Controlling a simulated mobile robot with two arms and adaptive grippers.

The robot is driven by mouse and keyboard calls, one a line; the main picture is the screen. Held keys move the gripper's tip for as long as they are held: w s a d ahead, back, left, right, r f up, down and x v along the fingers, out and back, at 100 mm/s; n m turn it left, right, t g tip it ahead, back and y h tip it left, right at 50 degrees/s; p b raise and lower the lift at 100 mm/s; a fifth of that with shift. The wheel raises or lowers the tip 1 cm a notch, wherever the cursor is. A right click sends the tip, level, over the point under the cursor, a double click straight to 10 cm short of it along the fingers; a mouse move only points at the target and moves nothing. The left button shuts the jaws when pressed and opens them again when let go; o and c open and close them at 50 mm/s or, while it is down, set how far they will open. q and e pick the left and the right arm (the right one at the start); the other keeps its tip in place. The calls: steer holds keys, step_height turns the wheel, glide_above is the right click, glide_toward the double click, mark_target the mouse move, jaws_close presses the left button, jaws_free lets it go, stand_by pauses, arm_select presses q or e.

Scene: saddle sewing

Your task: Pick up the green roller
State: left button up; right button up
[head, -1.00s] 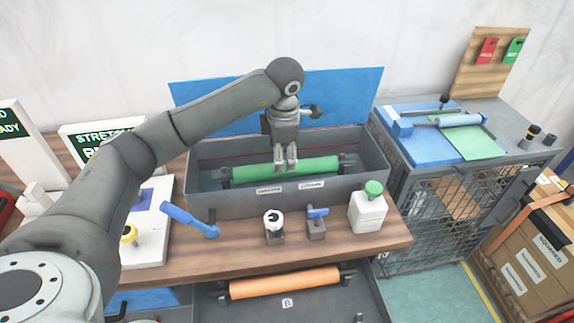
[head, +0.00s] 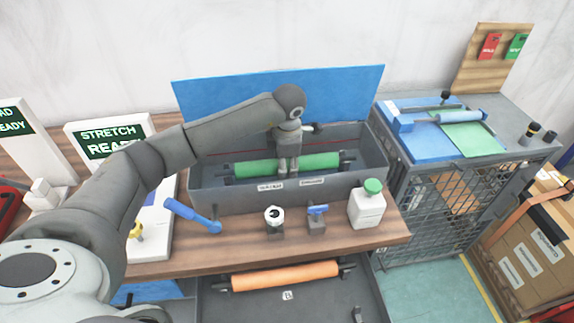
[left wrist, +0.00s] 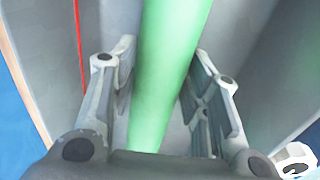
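The green roller (head: 322,161) lies lengthwise inside the grey open box (head: 335,190) on the wooden bench. It has dark ends resting near the box's side walls. My left gripper (head: 288,172) is down inside the box at the roller's middle. In the left wrist view, the roller (left wrist: 168,65) runs between the two fingers of the gripper (left wrist: 165,100), one on each side. The fingers are apart, with a gap visible on both sides of the roller. The fingertips are partly hidden by the box's front wall in the head view. My right gripper is not in view.
A blue lever (head: 192,216), a white-topped fitting (head: 274,216), a small blue-handled valve (head: 317,216) and a white bottle with green cap (head: 367,208) stand along the bench front. An orange roller (head: 285,277) lies in a lower drawer. A mesh cabinet (head: 440,205) stands at right.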

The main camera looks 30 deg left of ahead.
arm_select(q)
jaws_close()
steer(key=shift+w+r, duration=0.15)
steer(key=shift+r, duration=0.1)
